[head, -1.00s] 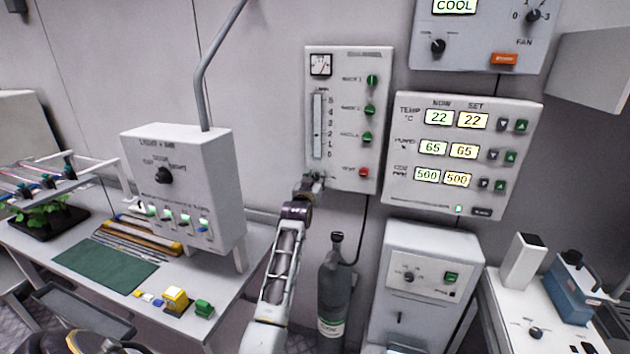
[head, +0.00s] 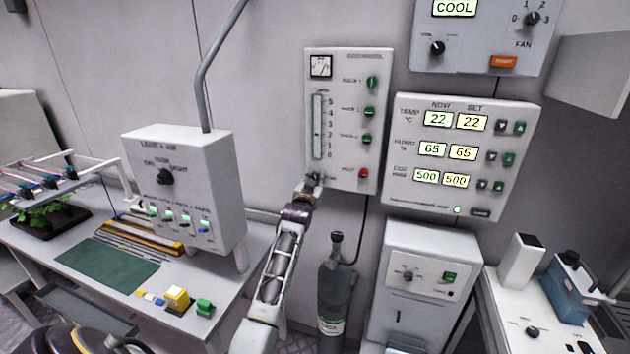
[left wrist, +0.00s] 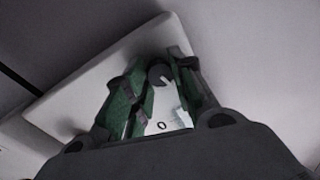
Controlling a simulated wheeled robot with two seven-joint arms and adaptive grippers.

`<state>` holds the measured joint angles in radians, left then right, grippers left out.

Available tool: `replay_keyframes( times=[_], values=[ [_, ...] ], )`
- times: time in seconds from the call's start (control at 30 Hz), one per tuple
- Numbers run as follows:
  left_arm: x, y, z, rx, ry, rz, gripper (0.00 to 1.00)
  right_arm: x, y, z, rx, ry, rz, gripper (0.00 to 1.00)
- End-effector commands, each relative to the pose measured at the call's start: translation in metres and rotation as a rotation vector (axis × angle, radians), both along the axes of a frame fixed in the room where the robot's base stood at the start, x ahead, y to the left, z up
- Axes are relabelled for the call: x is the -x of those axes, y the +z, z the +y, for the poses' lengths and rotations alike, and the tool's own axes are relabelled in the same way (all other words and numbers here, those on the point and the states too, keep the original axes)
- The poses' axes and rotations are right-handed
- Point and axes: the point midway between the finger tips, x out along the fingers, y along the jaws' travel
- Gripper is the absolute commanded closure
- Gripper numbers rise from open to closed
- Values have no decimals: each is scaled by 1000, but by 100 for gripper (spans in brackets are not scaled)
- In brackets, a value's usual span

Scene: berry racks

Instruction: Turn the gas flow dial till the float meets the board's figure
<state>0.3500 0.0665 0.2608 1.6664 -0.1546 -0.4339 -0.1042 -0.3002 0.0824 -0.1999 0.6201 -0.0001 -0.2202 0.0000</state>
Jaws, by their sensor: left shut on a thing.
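The flow panel (head: 345,66) hangs on the wall in the head view. Its upright flow tube (head: 317,125) has a scale running from 0 at the bottom to 5; the float is too small to read surely. My left gripper (head: 314,180) is at the panel's lower left corner, below the tube. In the left wrist view, its green-padded fingers (left wrist: 158,92) are shut on the dark round dial (left wrist: 157,74), with a "0" printed on the white face nearby. The dial is mostly hidden in the head view.
A display board (head: 467,200) right of the panel reads 22, 65 and 500 in both columns. A grey gas cylinder (head: 333,290) stands below the panel. A light box (head: 185,150) is at left above a bench (head: 225,290). A cabinet (head: 425,250) stands at right.

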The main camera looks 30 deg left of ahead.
Motion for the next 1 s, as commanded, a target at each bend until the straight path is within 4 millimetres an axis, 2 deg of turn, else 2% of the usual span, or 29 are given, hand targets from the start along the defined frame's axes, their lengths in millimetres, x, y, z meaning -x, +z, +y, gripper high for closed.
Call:
replay_keyframes(
  times=[0.03,0.07,0.23,0.67,1.0],
  values=[
    [0,0,0,1,0,-1,99,0,0,1,-1,0,0,60],
    [0,0,0,1,0,-1,73,0,0,1,-1,0,0,60],
    [0,0,0,2,0,-2,52,0,0,4,-4,-1,0,60],
    [2,0,-1,2,0,-1,52,-1,0,1,-1,0,-1,60],
    [20,-1,-8,3,-1,-1,52,0,0,2,-2,-1,-1,60]
  ],
)
